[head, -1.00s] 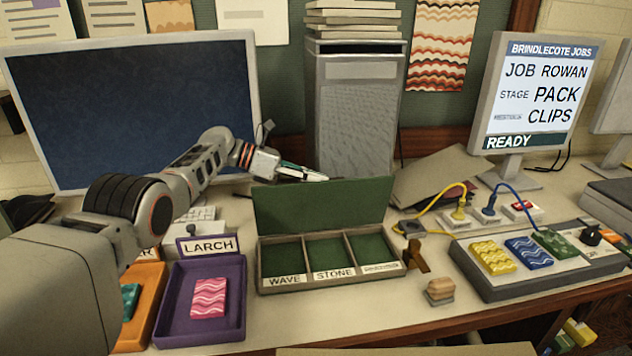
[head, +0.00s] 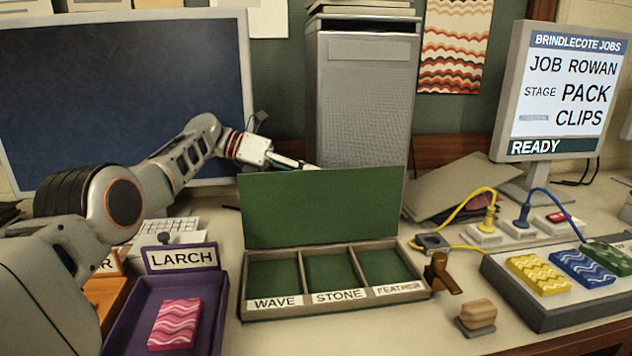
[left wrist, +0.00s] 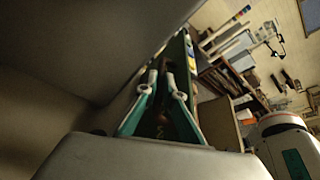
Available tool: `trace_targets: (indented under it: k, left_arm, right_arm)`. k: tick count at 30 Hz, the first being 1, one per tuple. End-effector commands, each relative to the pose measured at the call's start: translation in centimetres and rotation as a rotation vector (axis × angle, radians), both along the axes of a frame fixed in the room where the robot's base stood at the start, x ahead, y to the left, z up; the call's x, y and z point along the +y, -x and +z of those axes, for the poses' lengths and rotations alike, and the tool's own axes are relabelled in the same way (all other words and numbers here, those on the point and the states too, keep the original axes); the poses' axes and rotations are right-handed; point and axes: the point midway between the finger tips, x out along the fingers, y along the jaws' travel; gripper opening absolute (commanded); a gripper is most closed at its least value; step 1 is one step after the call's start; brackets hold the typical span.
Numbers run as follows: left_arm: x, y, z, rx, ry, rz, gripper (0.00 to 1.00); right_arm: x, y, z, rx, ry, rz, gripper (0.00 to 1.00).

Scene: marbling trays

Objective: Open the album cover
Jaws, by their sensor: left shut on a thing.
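The album is an open box with three green compartments labelled WAVE, STONE and FEATHER (head: 338,304). Its green cover (head: 325,207) stands raised, close to upright, at the back of the box. My left gripper (head: 308,166) is at the cover's top edge, its fingertips partly hidden behind it. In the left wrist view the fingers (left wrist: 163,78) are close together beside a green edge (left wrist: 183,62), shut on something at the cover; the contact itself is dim. My right gripper is not in view.
A grey computer tower (head: 362,105) stands close behind the cover, and a dark monitor (head: 120,90) behind my left arm. A purple LARCH tray (head: 216,325) with a pink patterned block (head: 175,322) is at left. A wooden stamp (head: 478,314) and a brown clip-like object (head: 441,272) are at right.

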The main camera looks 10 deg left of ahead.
Motion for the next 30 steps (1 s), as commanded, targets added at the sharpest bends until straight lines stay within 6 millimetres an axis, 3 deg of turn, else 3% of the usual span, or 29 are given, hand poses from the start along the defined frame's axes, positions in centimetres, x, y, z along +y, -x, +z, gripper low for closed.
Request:
trace_targets:
  k: [17, 18, 30]
  left_arm:
    - [0.11, -0.23, 0.44, 0.004, 0.007, 0.003, 0.0]
    - [0.09, -0.23, 0.41, 0.005, 0.006, 0.003, 0.15]
    - [0.46, -0.16, 0.07, 0.01, 0.003, 0.001, 0.15]
  right_arm:
    - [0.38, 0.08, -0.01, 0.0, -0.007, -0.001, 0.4]
    - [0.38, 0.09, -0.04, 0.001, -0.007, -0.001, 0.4]
    - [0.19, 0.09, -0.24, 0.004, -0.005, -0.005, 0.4]
